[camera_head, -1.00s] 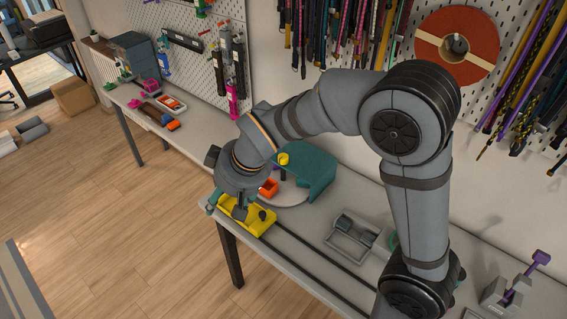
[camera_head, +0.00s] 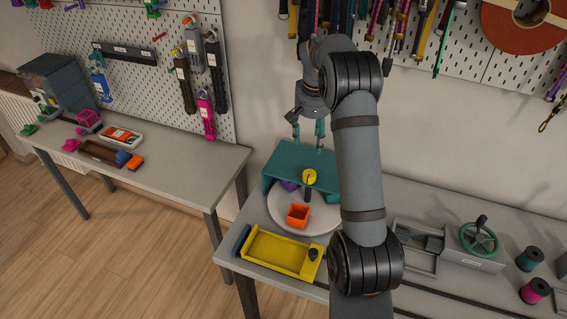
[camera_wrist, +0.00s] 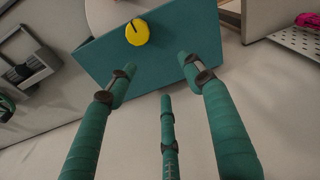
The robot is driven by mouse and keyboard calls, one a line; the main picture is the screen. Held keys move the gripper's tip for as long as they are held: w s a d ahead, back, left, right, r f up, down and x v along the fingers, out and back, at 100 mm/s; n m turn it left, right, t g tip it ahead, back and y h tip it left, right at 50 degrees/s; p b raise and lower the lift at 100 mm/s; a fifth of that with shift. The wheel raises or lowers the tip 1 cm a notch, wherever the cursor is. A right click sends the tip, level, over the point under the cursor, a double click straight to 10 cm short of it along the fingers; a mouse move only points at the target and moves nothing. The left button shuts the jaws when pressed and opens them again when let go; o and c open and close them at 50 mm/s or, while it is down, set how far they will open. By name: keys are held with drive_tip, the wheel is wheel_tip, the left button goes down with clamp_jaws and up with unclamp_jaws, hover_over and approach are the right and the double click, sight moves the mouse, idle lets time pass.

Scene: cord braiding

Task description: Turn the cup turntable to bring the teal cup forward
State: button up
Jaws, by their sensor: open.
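The cup turntable is a pale round disc (camera_head: 328,222), partly under a teal cover (camera_head: 288,162). An orange square cup (camera_head: 298,215) stands on its front part. A purple cup (camera_head: 289,185) is partly hidden at the cover's edge. A yellow knob (camera_head: 309,177) with a dark post stands at the cover's front; it also shows in the wrist view (camera_wrist: 137,32). I cannot make out a teal cup; the cover hides the back of the disc. My gripper (camera_head: 308,138) is open and empty above the cover's back edge, pointing down, with its teal fingers apart in the wrist view (camera_wrist: 156,72).
A yellow tray (camera_head: 281,250) lies in front of the turntable. A grey fixture with a green handwheel (camera_head: 479,238) and spools (camera_head: 534,290) stand to the right. A pegboard wall with hanging cords rises behind. A second table (camera_head: 150,160) stands left.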

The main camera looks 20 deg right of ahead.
drive_tip(key=g, duration=0.2)
hover_over(310, 173)
drive_tip(key=shift+y, duration=0.4)
wheel_tip(310, 173, down, 11)
drive_tip(key=shift+r+p, duration=0.2)
drive_tip(key=shift+p, duration=0.4)
drive_tip(key=shift+c, duration=0.7)
drive_tip(key=c, duration=1.1)
clamp_jaws()
